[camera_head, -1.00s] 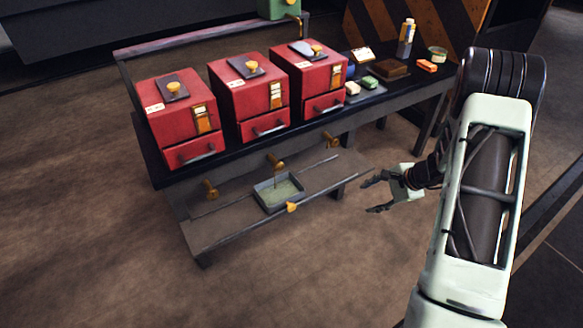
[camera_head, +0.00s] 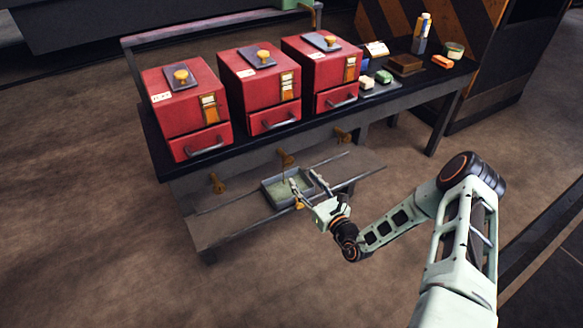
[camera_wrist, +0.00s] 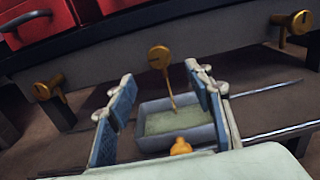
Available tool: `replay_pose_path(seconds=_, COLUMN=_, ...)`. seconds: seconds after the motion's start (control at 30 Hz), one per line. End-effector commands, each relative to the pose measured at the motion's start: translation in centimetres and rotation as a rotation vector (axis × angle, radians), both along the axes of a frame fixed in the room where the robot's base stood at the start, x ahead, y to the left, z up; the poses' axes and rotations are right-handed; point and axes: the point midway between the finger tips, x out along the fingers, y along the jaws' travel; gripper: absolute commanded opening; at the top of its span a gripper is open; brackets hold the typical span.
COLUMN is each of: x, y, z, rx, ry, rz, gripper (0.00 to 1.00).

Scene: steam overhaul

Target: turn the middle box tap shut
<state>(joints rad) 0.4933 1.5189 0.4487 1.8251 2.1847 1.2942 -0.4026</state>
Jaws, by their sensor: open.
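The middle box tap (camera_head: 286,158) is a brass fitting on the bench's front rail, below the middle red box (camera_head: 261,88). In the wrist view the tap (camera_wrist: 159,56) shows a round face, ahead of and between my fingers. A thin yellowish line runs from it down into the grey tray (camera_head: 270,196); I cannot tell if it is liquid or a part. My gripper (camera_head: 306,180) is open and empty over the tray, in front of and below the tap and apart from it. Its fingers (camera_wrist: 158,74) point towards the rail.
A left tap (camera_head: 217,183) and a right tap (camera_head: 343,135) sit on the same rail. The tray holds greenish liquid and has a brass piece (camera_wrist: 180,146) at its front. It stands on a lower shelf (camera_head: 225,228) with metal rails. Red boxes stand above on the bench.

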Motion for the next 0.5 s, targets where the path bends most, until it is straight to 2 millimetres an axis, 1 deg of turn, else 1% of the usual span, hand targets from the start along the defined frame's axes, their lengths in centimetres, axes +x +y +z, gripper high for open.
replay_pose_path(seconds=0.03, x=0.8, y=0.7, z=-0.2, rx=-0.001, ry=-0.003, rz=0.004, gripper=0.47)
replay_pose_path(seconds=0.1, x=2.0, y=1.5, z=-0.2, rx=-0.002, ry=-0.004, rz=0.004, gripper=0.47)
replay_pose_path(seconds=0.3, x=4.9, y=3.5, z=-0.2, rx=-0.002, ry=-0.003, rz=0.004, gripper=0.47)
replay_pose_path(seconds=0.5, x=6.6, y=4.5, z=-0.1, rx=-0.002, ry=-0.001, rz=0.003, gripper=0.47)
